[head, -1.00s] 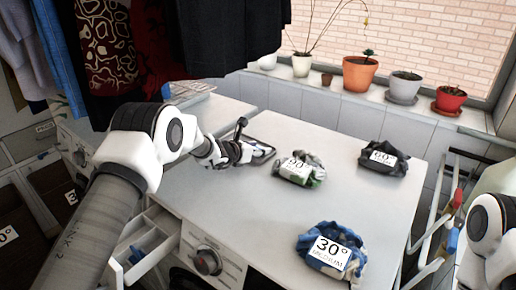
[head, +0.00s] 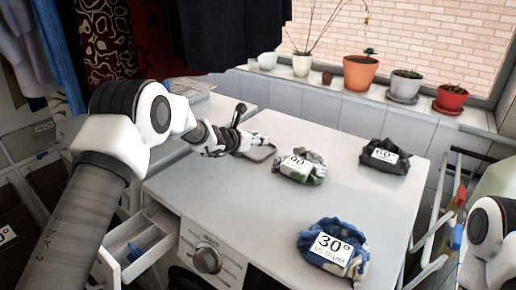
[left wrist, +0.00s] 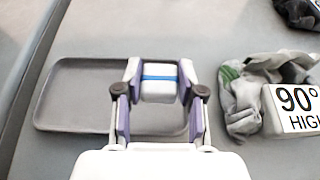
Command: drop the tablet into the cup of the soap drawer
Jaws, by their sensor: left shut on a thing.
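The tablet (left wrist: 158,83) is white with a blue band, seen in the left wrist view. My left gripper (left wrist: 158,75) is shut on it, one finger at each side. In the head view my left gripper (head: 256,141) is at the back left of the white worktop, by the grey tray (head: 262,153). The tray also shows behind the tablet in the left wrist view (left wrist: 75,92). The soap drawer (head: 116,265) stands pulled out at the washing machine's upper left, with a blue part (head: 134,253) inside. My right gripper is out of view.
Bundles of cloth labelled 90° (head: 300,167), 60° (head: 386,156) and 30° (head: 333,248) lie on the worktop (head: 235,200). The machine's dial (head: 206,260) is right of the drawer. Potted plants line the sill. A drying rack (head: 440,205) stands at the right.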

